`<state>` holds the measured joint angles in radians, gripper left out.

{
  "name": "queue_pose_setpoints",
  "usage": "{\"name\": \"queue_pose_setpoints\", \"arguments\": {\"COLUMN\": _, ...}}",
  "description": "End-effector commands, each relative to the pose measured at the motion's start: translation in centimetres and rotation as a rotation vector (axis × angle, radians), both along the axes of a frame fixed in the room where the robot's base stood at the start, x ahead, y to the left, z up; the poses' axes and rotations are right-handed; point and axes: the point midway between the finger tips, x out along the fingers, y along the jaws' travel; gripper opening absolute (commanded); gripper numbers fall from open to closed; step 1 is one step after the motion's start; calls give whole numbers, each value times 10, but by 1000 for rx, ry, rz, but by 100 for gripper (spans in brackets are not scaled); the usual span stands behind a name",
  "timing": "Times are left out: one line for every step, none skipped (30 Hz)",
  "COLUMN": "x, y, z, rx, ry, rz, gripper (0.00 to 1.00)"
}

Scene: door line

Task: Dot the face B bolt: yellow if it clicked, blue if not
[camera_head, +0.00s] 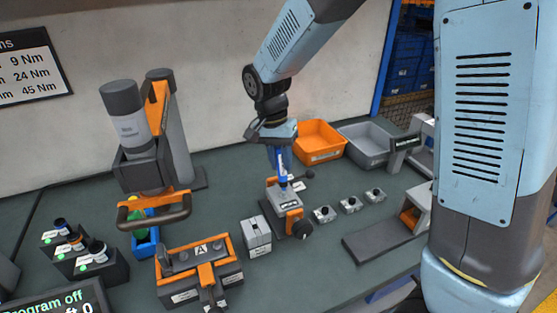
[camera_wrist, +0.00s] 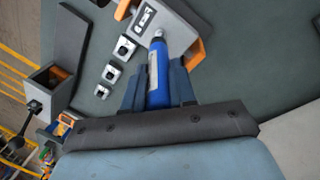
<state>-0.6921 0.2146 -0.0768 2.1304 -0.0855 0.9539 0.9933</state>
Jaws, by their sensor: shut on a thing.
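My gripper (camera_head: 281,165) is shut on a blue marker (camera_wrist: 158,75). The marker also shows in the head view (camera_head: 282,170), pointing down over a grey block with orange parts (camera_head: 285,193). In the wrist view the marker's pale tip lies over or against this grey block (camera_wrist: 172,22); I cannot tell whether it touches. The block's small label is unreadable and no bolt dot can be made out. A grey and orange fixture marked A (camera_head: 203,262) stands at the front, left of the block. No face marked B can be read.
A small light grey box (camera_head: 256,236) stands left of the block. Three small bolt blocks (camera_head: 348,204) are in a row to its right. Orange (camera_head: 320,143) and grey (camera_head: 365,145) bins stand behind. A tall press-like machine (camera_head: 150,145) and bottle rack (camera_head: 90,262) are left.

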Motion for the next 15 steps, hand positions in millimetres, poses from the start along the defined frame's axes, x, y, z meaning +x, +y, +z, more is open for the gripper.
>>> {"name": "queue_pose_setpoints", "arguments": {"x": 0, "y": 0, "z": 0, "rx": 0, "ry": 0, "rz": 0, "gripper": 0}}
{"name": "queue_pose_setpoints", "arguments": {"x": 0, "y": 0, "z": -1, "rx": 0, "ry": 0, "rz": 0, "gripper": 0}}
{"name": "queue_pose_setpoints", "arguments": {"x": 0, "y": 0, "z": -1, "rx": 0, "ry": 0, "rz": 0, "gripper": 0}}
{"name": "queue_pose_setpoints", "arguments": {"x": 0, "y": 0, "z": -2, "rx": 0, "ry": 0, "rz": 0, "gripper": 0}}
{"name": "queue_pose_setpoints", "arguments": {"x": 0, "y": 0, "z": -2, "rx": 0, "ry": 0, "rz": 0, "gripper": 0}}
{"name": "queue_pose_setpoints", "arguments": {"x": 0, "y": 0, "z": -2, "rx": 0, "ry": 0, "rz": 0, "gripper": 0}}
{"name": "queue_pose_setpoints", "arguments": {"x": 0, "y": 0, "z": -3, "rx": 0, "ry": 0, "rz": 0, "gripper": 0}}
{"name": "queue_pose_setpoints", "arguments": {"x": 0, "y": 0, "z": -3, "rx": 0, "ry": 0, "rz": 0, "gripper": 0}}
{"name": "queue_pose_setpoints", "arguments": {"x": 0, "y": 0, "z": -4, "rx": 0, "ry": 0, "rz": 0, "gripper": 0}}
{"name": "queue_pose_setpoints", "arguments": {"x": 0, "y": 0, "z": -4, "rx": 0, "ry": 0, "rz": 0, "gripper": 0}}
{"name": "queue_pose_setpoints", "arguments": {"x": 0, "y": 0, "z": -4, "rx": 0, "ry": 0, "rz": 0, "gripper": 0}}
{"name": "queue_pose_setpoints", "arguments": {"x": 0, "y": 0, "z": -5, "rx": 0, "ry": 0, "rz": 0, "gripper": 0}}
{"name": "queue_pose_setpoints", "arguments": {"x": 0, "y": 0, "z": -5, "rx": 0, "ry": 0, "rz": 0, "gripper": 0}}
{"name": "queue_pose_setpoints", "arguments": {"x": 0, "y": 0, "z": -5, "rx": 0, "ry": 0, "rz": 0, "gripper": 0}}
{"name": "queue_pose_setpoints", "arguments": {"x": 0, "y": 0, "z": -6, "rx": 0, "ry": 0, "rz": 0, "gripper": 0}}
